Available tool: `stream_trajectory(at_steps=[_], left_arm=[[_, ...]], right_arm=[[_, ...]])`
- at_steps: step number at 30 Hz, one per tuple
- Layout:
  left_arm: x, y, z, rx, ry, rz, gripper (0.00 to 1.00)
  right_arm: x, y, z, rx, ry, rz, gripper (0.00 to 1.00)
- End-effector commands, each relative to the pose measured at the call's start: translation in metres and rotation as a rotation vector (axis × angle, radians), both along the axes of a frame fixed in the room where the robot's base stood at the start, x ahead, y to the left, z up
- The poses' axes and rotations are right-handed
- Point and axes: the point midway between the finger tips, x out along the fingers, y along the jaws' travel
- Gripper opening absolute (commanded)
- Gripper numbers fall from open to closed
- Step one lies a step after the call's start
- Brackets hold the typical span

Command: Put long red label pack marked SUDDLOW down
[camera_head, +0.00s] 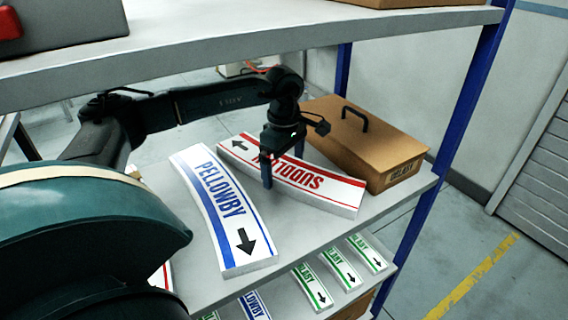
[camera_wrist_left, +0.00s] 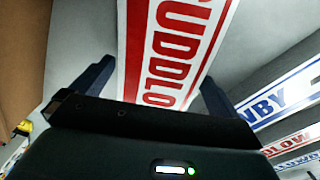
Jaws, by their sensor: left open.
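The long red label pack marked SUDDLOW (camera_head: 325,186) lies on the middle shelf, its lettering upside down in the head view. It also fills the upper middle of the left wrist view (camera_wrist_left: 176,50). My left gripper (camera_head: 282,172) is over the pack, pointing down. In the left wrist view its two fingers (camera_wrist_left: 152,92) stand apart, one on each side of the pack, with visible gaps. Whether the pack's underside is fully on the shelf is partly hidden by the gripper. My right gripper is not in view.
A blue PELLOWBY pack (camera_head: 226,213) lies left of the red one. A brown box with a black handle (camera_head: 366,147) stands close behind it. An upper shelf (camera_head: 240,45) hangs above my arm. Several small green packs (camera_head: 340,268) lie on the lower shelf.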

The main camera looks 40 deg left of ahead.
Motion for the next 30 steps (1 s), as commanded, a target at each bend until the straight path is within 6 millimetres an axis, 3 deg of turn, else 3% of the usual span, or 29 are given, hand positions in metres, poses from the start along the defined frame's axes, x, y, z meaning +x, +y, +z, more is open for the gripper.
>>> stream_trajectory(at_steps=[5, 18, 30], left_arm=[[0.000, 0.000, 0.006, 0.000, -0.001, 0.000, 1.00], [0.001, 0.000, 0.071, -0.001, -0.002, -0.001, 1.00], [0.000, 0.000, 0.078, 0.000, 0.000, 0.000, 1.00]], right_arm=[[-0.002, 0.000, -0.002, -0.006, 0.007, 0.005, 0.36], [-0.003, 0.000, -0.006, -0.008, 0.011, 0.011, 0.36], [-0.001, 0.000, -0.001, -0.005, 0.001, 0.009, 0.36]])
